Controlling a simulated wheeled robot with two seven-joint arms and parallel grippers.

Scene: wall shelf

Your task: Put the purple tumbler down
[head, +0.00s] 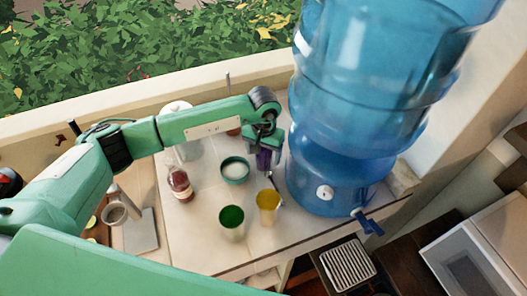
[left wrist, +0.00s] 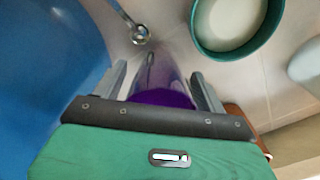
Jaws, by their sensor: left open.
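The purple tumbler (head: 263,160) stands on the pale counter (head: 190,240), just left of the water dispenser, partly hidden under my left gripper (head: 265,145). In the left wrist view the tumbler (left wrist: 162,98) is between the two fingers of my left gripper (left wrist: 160,85). The fingers are open, with a gap showing on the tumbler's left side; contact on the right side is hard to tell. My right gripper is not in view.
A big blue water dispenser (head: 335,165) stands close right of the gripper. A teal bowl (head: 235,170), yellow cup (head: 267,207), green cup (head: 232,222), spoon (head: 273,186) and dark red bottle (head: 180,186) are nearby. The counter's front left is clear.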

